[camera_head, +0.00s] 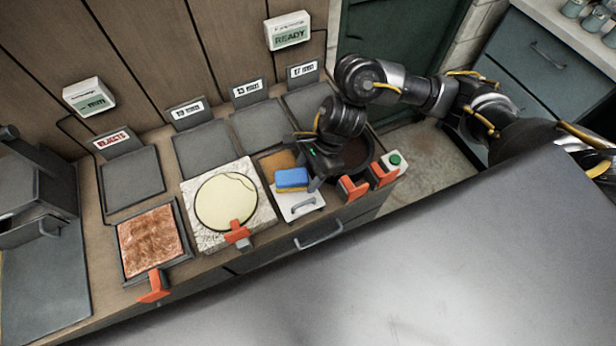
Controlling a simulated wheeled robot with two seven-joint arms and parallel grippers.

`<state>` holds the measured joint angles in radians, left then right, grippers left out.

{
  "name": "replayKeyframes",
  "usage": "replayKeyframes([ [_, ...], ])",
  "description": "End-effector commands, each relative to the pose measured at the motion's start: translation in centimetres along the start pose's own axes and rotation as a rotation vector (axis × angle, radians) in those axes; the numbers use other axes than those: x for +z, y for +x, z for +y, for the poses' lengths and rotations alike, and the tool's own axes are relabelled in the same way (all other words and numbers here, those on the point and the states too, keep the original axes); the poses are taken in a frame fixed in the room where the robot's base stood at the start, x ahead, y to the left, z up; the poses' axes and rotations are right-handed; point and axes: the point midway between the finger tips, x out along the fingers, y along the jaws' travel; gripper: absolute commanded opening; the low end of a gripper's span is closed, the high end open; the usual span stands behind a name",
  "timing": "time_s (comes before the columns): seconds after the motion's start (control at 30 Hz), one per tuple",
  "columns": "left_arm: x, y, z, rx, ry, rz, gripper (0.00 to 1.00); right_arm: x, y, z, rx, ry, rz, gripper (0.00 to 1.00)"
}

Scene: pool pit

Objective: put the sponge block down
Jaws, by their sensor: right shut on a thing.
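The sponge block (291,180), blue with a yellow layer, is at the fingers of my right gripper (310,182), near the middle of the counter. My right gripper is shut on it; the fingers are dark and partly hidden. The sponge block shows over the gap between a brown pad (277,164) and a white plate with a metal handle (300,207). I cannot tell whether it touches either. My left gripper is not in view.
A round dark pan (355,157) stands right of the gripper, with orange clamps (354,188) and a green button box (395,161) by it. A stone slab with a pale disc (226,200) is left. Empty grey trays (205,147) line the back.

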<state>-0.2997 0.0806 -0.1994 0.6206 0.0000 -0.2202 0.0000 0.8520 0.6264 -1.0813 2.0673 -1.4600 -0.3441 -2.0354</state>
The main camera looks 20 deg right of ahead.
Motion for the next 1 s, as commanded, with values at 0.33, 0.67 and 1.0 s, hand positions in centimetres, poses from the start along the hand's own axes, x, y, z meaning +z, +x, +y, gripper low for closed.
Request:
replayKeyframes([
  [0.33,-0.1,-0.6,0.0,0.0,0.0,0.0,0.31,-1.5,3.1,-0.3,0.003,0.004,0.0,0.15],
  [0.67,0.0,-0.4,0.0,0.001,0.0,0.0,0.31,-1.7,3.4,-0.4,0.001,0.0,0.0,0.15],
  [1.0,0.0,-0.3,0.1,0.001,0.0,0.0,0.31,-1.7,3.4,-0.4,0.001,0.0,0.0,0.62],
])
